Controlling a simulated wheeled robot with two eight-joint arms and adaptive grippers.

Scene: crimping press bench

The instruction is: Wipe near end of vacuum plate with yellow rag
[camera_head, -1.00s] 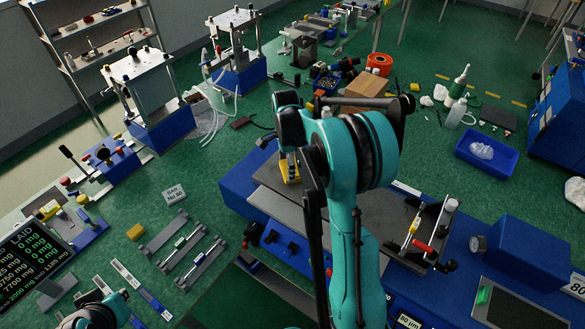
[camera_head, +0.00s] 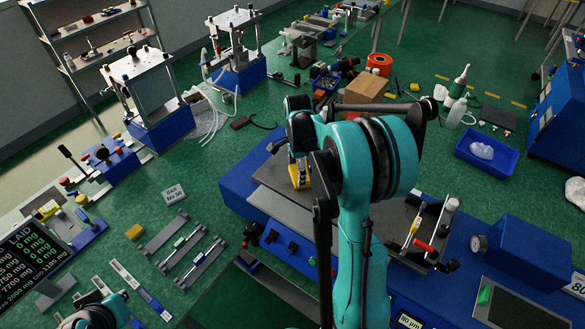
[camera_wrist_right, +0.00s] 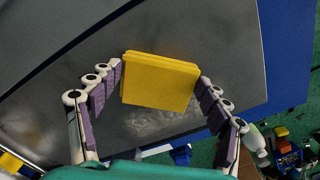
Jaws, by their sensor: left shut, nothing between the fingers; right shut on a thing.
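The yellow rag (camera_wrist_right: 160,82) is a folded square pad between the fingers of my right gripper (camera_wrist_right: 160,76), which is shut on it. In the head view the rag (camera_head: 300,178) shows as a small yellow patch over the dark grey vacuum plate (camera_head: 268,174). The plate also fills much of the wrist view (camera_wrist_right: 215,35), with a pale, powdery smudge below the rag. I cannot tell whether the rag touches the plate. My right arm hides part of the plate. My left gripper (camera_head: 112,306) is shut and empty at the lower left, partly cut off by the frame.
A rack with a yellow-bodied tool and a red-handled one (camera_head: 424,236) stands right of my arm. A cardboard box (camera_head: 364,92) and an orange spool (camera_head: 379,64) stand behind. A blue tray (camera_head: 487,154) is at the right.

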